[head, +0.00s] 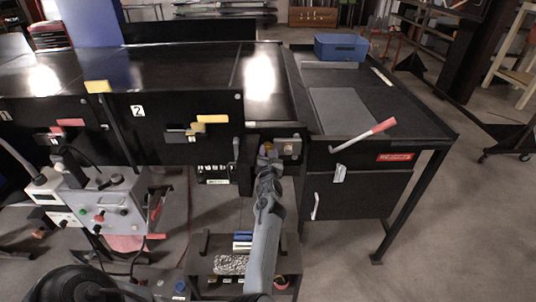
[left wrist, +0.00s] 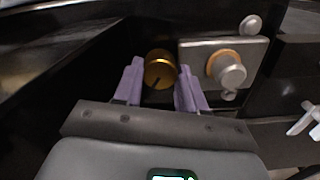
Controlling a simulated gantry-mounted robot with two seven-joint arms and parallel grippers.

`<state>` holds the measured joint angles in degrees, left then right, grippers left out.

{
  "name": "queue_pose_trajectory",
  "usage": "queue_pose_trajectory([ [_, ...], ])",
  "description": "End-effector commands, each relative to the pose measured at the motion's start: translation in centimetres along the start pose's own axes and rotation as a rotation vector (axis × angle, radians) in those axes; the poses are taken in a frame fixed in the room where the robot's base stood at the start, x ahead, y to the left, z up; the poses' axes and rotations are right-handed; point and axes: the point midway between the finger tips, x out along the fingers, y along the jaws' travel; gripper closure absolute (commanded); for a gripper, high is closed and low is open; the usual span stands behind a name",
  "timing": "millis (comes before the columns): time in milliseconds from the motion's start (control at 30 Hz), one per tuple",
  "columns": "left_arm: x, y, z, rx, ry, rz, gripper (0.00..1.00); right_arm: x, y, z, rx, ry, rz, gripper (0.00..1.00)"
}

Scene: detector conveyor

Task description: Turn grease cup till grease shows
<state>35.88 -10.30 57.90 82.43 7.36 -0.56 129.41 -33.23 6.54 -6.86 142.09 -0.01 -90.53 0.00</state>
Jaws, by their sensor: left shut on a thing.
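The grease cup (left wrist: 160,69) is a round brass cap with a dark slot or mark on its lower front, seen in the left wrist view. My left gripper (left wrist: 159,88) has its two purple fingers on either side of the cup and is shut on it. In the head view my left gripper (head: 267,152) reaches up to the front of the conveyor, beside a small grey plate, and mostly hides the cup. I cannot make out any grease on the cup. My right gripper is not in view.
Right of the cup, a metal plate (left wrist: 198,51) carries a silver knob (left wrist: 229,71) with a brass collar. The side bench (head: 405,113) holds a blue case (head: 341,47) and a red-handled lever (head: 366,134). A grey control box (head: 108,205) stands at left.

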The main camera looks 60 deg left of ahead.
Motion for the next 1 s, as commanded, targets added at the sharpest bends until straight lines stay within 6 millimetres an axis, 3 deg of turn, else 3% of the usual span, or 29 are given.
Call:
queue_pose_trajectory([
  [500, 0.01, -0.07, -0.04, 0.398, 0.000, 0.000, 0.90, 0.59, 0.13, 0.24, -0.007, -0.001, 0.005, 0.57],
  [1000, 0.02, -0.07, -0.04, 0.523, 0.001, 0.000, 0.90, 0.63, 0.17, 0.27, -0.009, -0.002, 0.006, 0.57],
])
